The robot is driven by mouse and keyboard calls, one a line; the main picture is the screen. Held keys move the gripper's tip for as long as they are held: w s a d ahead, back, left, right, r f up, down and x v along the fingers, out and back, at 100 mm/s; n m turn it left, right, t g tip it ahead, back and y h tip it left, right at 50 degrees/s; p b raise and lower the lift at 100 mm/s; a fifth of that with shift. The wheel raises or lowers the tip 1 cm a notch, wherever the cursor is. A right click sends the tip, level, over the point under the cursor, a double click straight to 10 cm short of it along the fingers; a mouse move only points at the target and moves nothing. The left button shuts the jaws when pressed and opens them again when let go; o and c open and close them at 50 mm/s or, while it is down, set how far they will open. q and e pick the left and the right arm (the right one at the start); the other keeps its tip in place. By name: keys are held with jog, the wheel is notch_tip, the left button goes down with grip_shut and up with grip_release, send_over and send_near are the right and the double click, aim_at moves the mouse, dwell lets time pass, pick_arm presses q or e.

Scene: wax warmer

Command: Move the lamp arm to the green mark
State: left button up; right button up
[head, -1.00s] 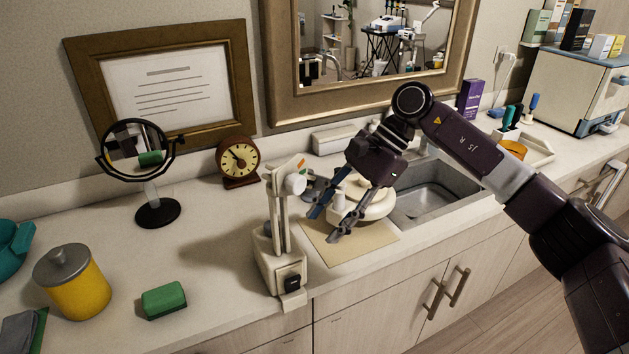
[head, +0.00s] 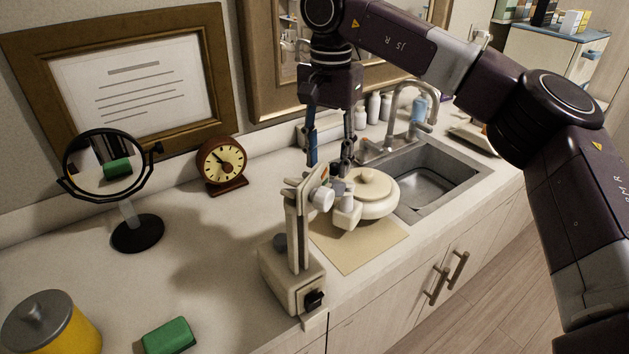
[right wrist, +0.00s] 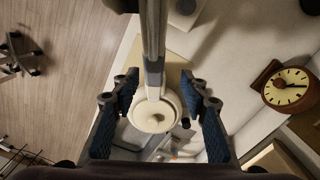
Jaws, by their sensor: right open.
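The beige lamp stand (head: 292,275) is at the counter's front edge, with an upright post (head: 299,225) and a pivot knob (head: 321,198) at its top. A small orange patch shows by the pivot; I cannot make out the green mark now. In the right wrist view, the lamp arm (right wrist: 153,45) runs down the middle. My right gripper (head: 328,165) points down just behind the pivot in the head view. It is open, with its two fingers (right wrist: 158,88) on either side of the arm in the wrist view; contact is unclear. My left gripper is out of view.
A lidded cream warmer (head: 372,186) stands on a tan mat (head: 362,248) right of the lamp. The sink (head: 440,180) lies beyond it. A clock (head: 221,163), round mirror (head: 105,165), green block (head: 168,336) and yellow jar (head: 60,335) are left.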

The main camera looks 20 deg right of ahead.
aim_at(332, 180)
jog(key=f, duration=0.1)
jog(key=s+f, duration=0.1)
jog(key=d+f+p, duration=0.1)
jog(key=shift+s+f, duration=0.15)
jog(key=shift+f, duration=0.2)
jog(key=shift+w+a+f, duration=0.1)
jog(key=shift+w+f, duration=0.05)
jog(key=shift+f, duration=0.4)
jog(key=shift+w+a+f, duration=0.1)
jog(key=shift+f, duration=0.45)
jog(key=shift+w+f, duration=0.1)
jog(key=shift+f, duration=0.35)
jog(key=c, duration=1.1)
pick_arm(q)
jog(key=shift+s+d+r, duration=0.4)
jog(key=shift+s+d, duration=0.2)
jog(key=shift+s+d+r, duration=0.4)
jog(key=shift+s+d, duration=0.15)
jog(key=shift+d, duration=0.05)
pick_arm(e)
grip_shut()
